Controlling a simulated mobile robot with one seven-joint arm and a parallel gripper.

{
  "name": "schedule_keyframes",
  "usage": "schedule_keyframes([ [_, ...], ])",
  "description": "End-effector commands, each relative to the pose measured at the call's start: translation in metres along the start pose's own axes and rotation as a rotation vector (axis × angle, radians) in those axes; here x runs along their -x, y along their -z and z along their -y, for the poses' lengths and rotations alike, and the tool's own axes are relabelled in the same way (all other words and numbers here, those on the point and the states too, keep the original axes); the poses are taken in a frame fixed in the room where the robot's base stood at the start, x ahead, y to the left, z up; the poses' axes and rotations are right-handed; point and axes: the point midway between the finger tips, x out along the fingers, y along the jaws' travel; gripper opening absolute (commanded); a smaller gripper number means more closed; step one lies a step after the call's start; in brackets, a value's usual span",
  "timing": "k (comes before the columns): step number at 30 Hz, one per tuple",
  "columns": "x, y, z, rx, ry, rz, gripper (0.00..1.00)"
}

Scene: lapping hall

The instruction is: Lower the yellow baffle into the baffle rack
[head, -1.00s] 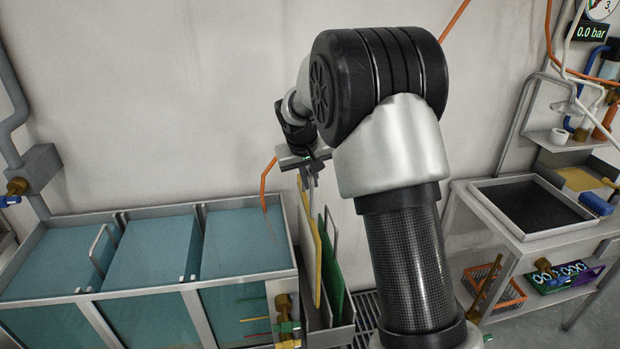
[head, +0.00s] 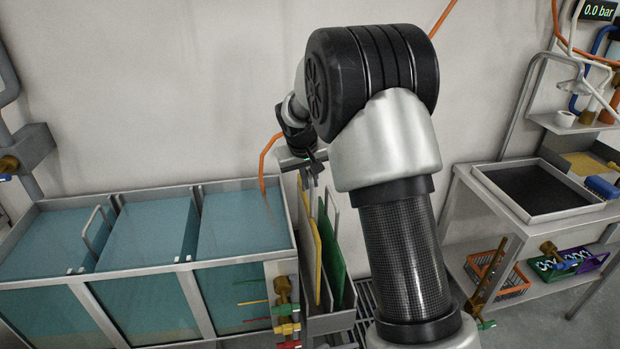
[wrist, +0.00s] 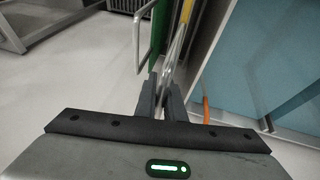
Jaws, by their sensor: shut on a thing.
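My gripper (head: 309,178) is shut on the grey handle at the top of the yellow baffle (head: 315,258); the fingers also show in the wrist view (wrist: 164,98). The yellow baffle is a thin upright panel, its lower part between the walls of the grey baffle rack (head: 331,323). The rack is fixed at the right end of the tanks. A green baffle (head: 334,262) with a wire handle stands just right of the yellow one. The rack's floor and the yellow baffle's bottom edge are hidden.
Three blue-liquid tanks (head: 151,271) stand left of the rack, with an orange hose (head: 262,165) above the nearest. Coloured valves (head: 285,313) sit at the rack's left front. A bench with a black tray (head: 540,228) stands at the right.

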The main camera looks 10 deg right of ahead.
Motion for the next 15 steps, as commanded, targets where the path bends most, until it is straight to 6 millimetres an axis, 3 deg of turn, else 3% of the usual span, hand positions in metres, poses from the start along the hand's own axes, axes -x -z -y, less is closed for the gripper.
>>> schedule_keyframes([
  [15,-0.033,-0.012,0.007,0.000,0.000,-0.006,0.00],
])
